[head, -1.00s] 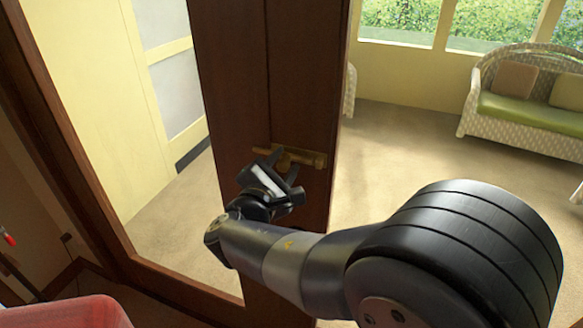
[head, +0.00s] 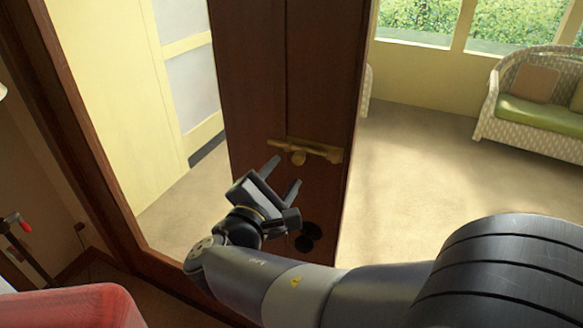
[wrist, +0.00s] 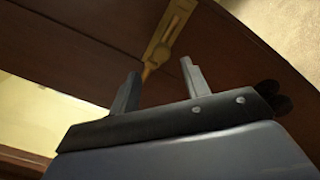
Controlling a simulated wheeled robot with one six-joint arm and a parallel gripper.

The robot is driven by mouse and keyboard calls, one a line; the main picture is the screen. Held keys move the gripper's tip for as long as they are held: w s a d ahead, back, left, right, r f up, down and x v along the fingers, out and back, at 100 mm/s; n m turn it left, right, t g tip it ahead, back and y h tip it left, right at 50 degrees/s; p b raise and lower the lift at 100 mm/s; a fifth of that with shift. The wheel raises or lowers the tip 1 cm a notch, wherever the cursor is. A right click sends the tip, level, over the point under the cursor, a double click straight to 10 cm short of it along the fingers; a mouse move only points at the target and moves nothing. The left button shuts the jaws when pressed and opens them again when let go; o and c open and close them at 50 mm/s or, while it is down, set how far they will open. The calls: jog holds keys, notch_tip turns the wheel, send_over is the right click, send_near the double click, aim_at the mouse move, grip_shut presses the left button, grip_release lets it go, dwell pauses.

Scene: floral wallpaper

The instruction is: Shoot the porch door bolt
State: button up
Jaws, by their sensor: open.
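The brass bolt (head: 306,150) is fixed across the dark brown door (head: 290,80), close to the door's right edge, with a small knob hanging below its bar. In the wrist view the bolt (wrist: 172,30) shows beyond the fingers, its knob end just above the gap between them. My gripper (head: 282,178) is open and empty, a little below and left of the bolt, with its fingers pointing up toward it. The fingers (wrist: 158,90) look apart from the bolt. A dark round knob (head: 308,237) sits lower on the door, partly behind my gripper.
The door stands open, with carpeted floor (head: 430,190) to its right. A wicker sofa (head: 535,105) with a green seat stands at the far right. A red container (head: 75,308) is at the lower left, near a dark wooden frame (head: 85,150).

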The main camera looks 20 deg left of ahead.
aim_at(295, 161)
jog(key=shift+s+a, duration=0.15)
jog(key=shift+s, duration=1.8)
jog(key=shift+w, duration=0.15)
jog(key=w, duration=0.3)
jog(key=w+p, duration=0.1)
jog(key=w, duration=0.3)
jog(key=w+d+p, duration=0.1)
jog(key=w, duration=0.2)
jog(key=shift+w, duration=0.2)
jog(key=shift+w+d, duration=0.15)
jog(key=shift+d, duration=0.9)
